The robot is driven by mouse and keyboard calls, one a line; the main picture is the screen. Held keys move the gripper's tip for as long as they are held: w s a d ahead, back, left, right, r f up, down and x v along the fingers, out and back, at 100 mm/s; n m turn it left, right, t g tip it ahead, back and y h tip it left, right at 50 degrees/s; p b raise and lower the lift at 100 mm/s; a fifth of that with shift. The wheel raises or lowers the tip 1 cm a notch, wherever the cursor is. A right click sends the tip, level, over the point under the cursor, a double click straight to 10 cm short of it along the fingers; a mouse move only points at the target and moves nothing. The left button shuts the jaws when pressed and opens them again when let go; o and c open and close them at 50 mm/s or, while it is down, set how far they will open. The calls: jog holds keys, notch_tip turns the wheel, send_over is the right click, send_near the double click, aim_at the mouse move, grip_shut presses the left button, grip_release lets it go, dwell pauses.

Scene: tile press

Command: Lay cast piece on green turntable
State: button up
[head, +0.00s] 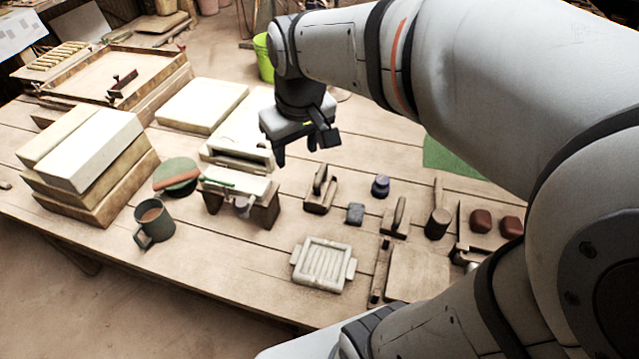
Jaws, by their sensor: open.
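The green turntable (181,166) is a low round disc on the table, left of centre in the head view. A long terracotta-coloured piece (177,181) lies across it; it looks like the cast piece, but I cannot be sure. My gripper (303,150) is open, with nothing visible between its fingers. It hangs above the table, to the right of the turntable and apart from it.
A mug (153,222) stands close in front of the turntable, with stacked blocks (92,150) to its left. A small press-like stand (240,200) is at its right. A pale ridged mould (323,264) lies near the front edge. Several tools stand to the right.

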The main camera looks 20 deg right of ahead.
jog(key=s+d+f+m, duration=0.2)
jog(key=s+f, duration=0.2)
jog(key=s, duration=0.5)
jog(key=shift+f+m, duration=0.2)
jog(key=shift+m, duration=0.1)
jog(key=shift+w, duration=0.1)
jog(key=shift+c, duration=0.3)
